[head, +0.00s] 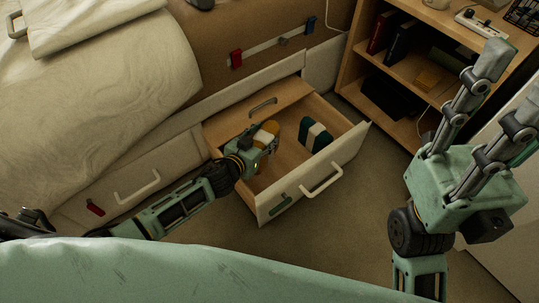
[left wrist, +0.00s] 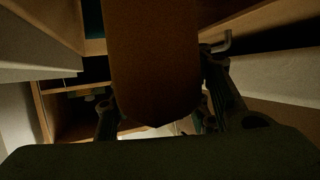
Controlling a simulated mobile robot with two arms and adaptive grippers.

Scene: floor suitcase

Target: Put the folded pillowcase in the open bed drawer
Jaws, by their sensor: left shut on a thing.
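The open bed drawer (head: 353,143) is pulled out from the bed base, with a pale front and wooden inside. My left gripper (head: 268,140) is over the drawer's left part, shut on a mustard folded cloth (head: 274,128), which appears to be the pillowcase. In the left wrist view the cloth (left wrist: 155,60) fills the middle between the fingers, dark orange-brown. My fingers hide part of it in the head view, and I cannot tell whether it touches the drawer floor. My right gripper (head: 510,88) is raised at the right, open and empty.
A dark green bundle with a cream band (head: 316,134) lies in the drawer's right part. A closed drawer (head: 120,190) is at the left under the bed (head: 110,80). A wooden shelf (head: 395,75) with books stands at the back right. Bare carpet (head: 350,220) lies before the drawer.

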